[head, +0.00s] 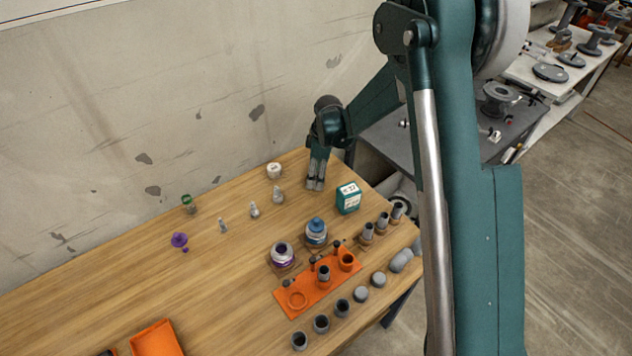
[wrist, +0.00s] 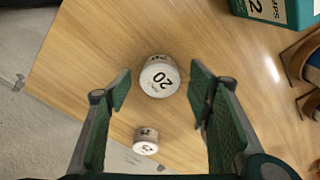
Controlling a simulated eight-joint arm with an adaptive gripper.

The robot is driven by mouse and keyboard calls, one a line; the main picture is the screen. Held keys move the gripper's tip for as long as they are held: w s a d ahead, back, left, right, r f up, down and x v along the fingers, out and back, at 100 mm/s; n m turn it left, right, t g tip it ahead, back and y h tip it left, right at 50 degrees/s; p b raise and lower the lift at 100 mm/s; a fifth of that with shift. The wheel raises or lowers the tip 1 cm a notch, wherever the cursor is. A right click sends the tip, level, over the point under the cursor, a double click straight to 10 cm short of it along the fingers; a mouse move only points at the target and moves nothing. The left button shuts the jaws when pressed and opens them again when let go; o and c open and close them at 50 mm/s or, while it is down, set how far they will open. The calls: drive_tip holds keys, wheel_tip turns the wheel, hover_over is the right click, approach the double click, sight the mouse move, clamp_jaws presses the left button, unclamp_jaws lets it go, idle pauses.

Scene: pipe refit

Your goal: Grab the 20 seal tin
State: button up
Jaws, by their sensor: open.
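The 20 seal tin (wrist: 160,77) is a small white round tin with a black "20" on its top and side in the wrist view. My gripper (wrist: 162,87) is open, with one green finger on each side of that tin and a visible gap on both sides. In the head view my gripper (head: 316,184) points down, low over the back right part of the table. A white tin (head: 274,171) stands left of it there; its label is too small to read, so I cannot tell which tin it is.
A smaller-looking white tin marked "25" (wrist: 146,141) stands near the table edge. A teal box (head: 348,198) stands right of my gripper. Grey fittings (head: 278,195) stand to its left. An orange tray (head: 318,283) and several pipe parts lie in front.

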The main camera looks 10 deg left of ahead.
drive_tip(key=shift+f, duration=0.75)
drive_tip(key=c, duration=1)
